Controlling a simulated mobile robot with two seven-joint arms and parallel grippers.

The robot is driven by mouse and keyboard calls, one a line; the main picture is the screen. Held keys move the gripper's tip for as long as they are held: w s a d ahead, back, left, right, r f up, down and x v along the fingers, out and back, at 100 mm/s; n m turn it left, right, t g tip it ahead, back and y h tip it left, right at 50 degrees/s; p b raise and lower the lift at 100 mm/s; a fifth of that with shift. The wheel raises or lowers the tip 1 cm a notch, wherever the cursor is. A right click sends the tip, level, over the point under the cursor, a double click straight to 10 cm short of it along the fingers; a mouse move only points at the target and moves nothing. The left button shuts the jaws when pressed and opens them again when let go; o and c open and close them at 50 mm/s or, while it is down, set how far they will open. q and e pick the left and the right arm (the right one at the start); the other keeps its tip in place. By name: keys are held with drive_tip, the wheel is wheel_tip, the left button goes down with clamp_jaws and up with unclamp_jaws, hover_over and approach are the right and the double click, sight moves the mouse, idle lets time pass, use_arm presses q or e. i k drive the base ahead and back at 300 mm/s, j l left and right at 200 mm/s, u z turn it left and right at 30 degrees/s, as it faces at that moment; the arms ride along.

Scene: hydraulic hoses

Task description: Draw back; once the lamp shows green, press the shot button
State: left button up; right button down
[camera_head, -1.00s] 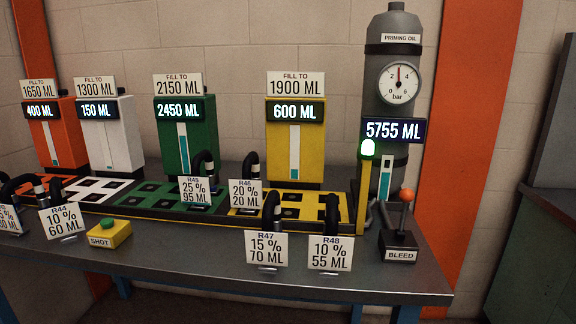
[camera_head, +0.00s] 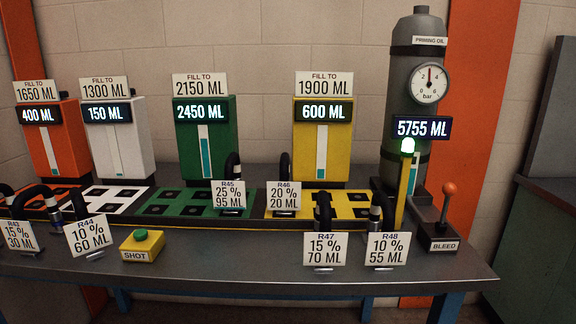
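The shot button (camera_head: 140,235) is a green cap on a yellow box (camera_head: 143,247) labelled SHOT, near the front edge of the bench at left. Neither of my grippers is in the head view, and nothing touches the button.
Orange, white, green and yellow tanks (camera_head: 321,140) stand along the back, reading 400, 150, 2450 and 600 ML. Black hoses (camera_head: 323,210) and label cards (camera_head: 325,249) line the front. The bleed lever (camera_head: 447,205) stands at right. Bare bench (camera_head: 220,262) lies right of the button.

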sight(139, 235)
drive_tip(key=j, duration=1.8)
